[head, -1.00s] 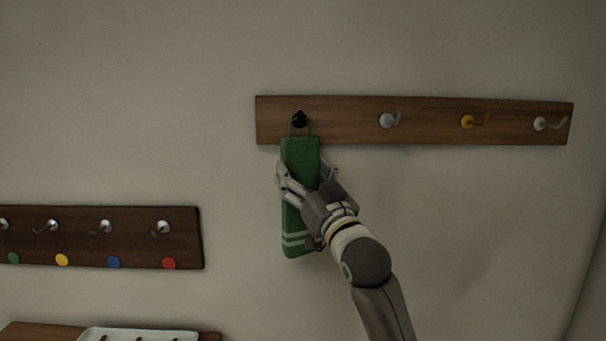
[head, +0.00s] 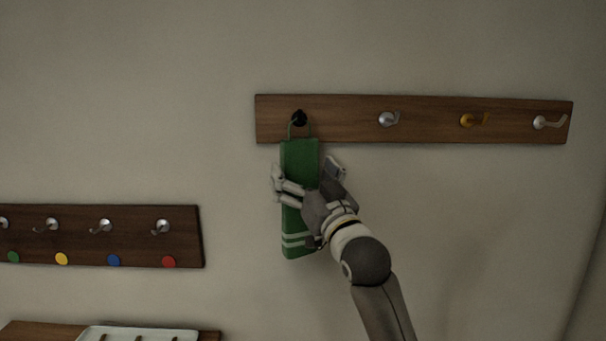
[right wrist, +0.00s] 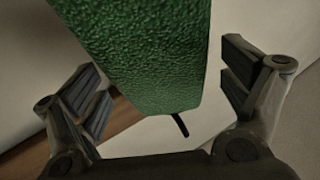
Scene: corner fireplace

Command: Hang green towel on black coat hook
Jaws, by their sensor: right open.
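The green towel (head: 300,160) hangs upright against the wall, its loop at the black coat hook (head: 299,118) on the upper wooden rack. The loop looks to be around the hook. Two pale stripes cross the towel near its bottom. My right gripper (head: 307,174) is open, with its fingers to either side of the towel and apart from it. In the right wrist view the towel (right wrist: 150,50) fills the gap between the spread fingers, with room on both sides. My left gripper is not in view.
A lower dark rack (head: 130,245) with metal hooks and coloured dots is at left. Below it sits a white tray (head: 90,334).

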